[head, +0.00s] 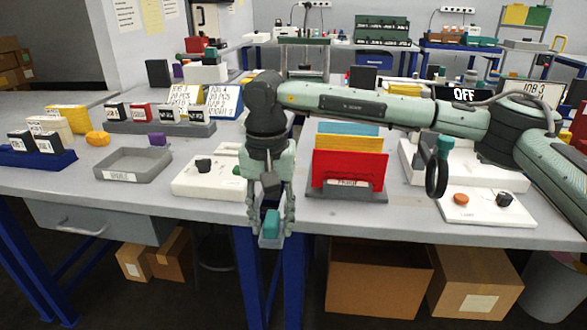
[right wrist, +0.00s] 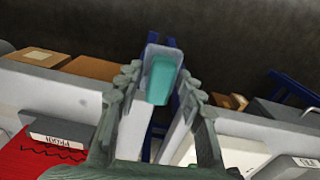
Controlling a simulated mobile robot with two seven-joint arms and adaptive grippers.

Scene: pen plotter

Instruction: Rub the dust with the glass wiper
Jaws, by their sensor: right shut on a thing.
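My right gripper (head: 271,220) is shut on a small pale grey-blue piece with a teal block in it (head: 270,228), which may be the glass wiper. The right wrist view shows this piece (right wrist: 160,82) between the fingertips. It hangs just in front of the table's front edge, over the seam between two tables, and touches no table surface that I can see. I cannot make out any dust. A white plate (head: 195,190) with a small black block lies left of the gripper. My left gripper is not in view.
A red folder (head: 350,170) stands in a grey rack right of the gripper. Farther right, a white board (head: 480,212) holds an orange disc and a black block. A grey tray (head: 150,179) lies left. Cardboard boxes (head: 375,280) stand below the table.

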